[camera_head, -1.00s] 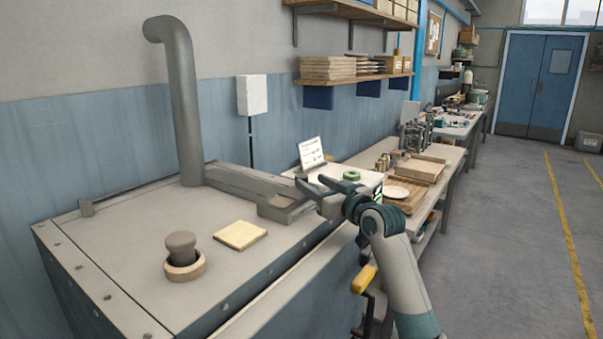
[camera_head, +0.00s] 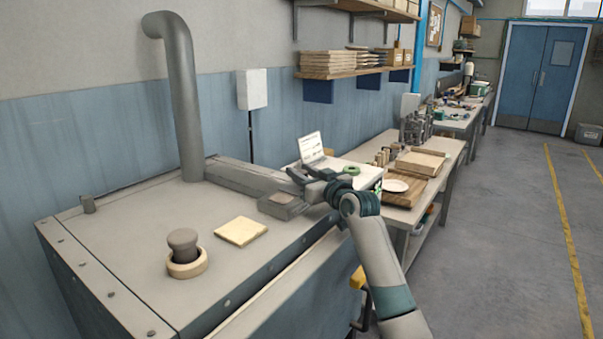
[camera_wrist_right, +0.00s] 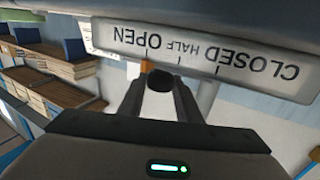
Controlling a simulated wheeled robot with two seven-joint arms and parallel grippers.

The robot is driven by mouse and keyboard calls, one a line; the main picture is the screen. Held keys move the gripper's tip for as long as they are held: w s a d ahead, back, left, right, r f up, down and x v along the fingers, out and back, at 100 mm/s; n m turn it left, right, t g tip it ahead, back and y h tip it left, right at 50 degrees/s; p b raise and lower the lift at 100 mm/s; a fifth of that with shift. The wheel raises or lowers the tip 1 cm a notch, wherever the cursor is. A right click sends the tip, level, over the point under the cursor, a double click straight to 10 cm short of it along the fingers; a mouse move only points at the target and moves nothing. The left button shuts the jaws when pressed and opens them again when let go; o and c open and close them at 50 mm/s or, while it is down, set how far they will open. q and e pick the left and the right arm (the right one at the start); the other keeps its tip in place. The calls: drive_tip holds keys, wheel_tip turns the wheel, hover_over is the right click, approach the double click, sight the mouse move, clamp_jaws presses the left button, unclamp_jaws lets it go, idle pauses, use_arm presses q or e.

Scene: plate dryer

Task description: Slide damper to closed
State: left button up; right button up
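The damper's label plate (camera_wrist_right: 200,50) shows upside down in the right wrist view, with OPEN, HALF and CLOSED marked. A small orange marker (camera_wrist_right: 147,66) sits at the OPEN end. A dark round knob (camera_wrist_right: 160,80) shows between the fingers of my right gripper (camera_wrist_right: 158,92); I see no clear contact. In the head view my right gripper (camera_head: 303,175) is open above the end of the grey duct (camera_head: 245,178), by the low grey damper box (camera_head: 283,205). The knob is not discernible there. My left gripper is not in view.
The dryer top (camera_head: 130,240) carries a dark knob in a wooden ring (camera_head: 184,255) and a pale square pad (camera_head: 241,231). A vertical pipe (camera_head: 180,100) stands behind. A workbench with a board (camera_head: 420,163) and a white plate (camera_head: 396,185) lies beyond the gripper.

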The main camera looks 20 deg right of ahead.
sight(288, 192)
clamp_jaws()
drive_tip(key=s+a+p, duration=0.1)
drive_tip(key=s+a, duration=0.1)
drive_tip(key=s+a+p, duration=0.1)
drive_tip(key=a+p, duration=0.1)
drive_tip(key=shift+s+a+r, duration=0.1)
drive_tip(key=shift+s+a, duration=0.25)
drive_tip(key=shift+a, duration=0.05)
drive_tip(key=shift+s+a, duration=0.1)
drive_tip(key=shift+a, duration=0.1)
drive_tip(key=shift+d+f, duration=0.1)
drive_tip(key=shift+f, duration=0.15)
drive_tip(key=o, duration=0.5)
unclamp_jaws()
drive_tip(key=shift+o, duration=0.2)
drive_tip(key=shift+r, duration=0.1)
drive_tip(key=shift+s, duration=0.1)
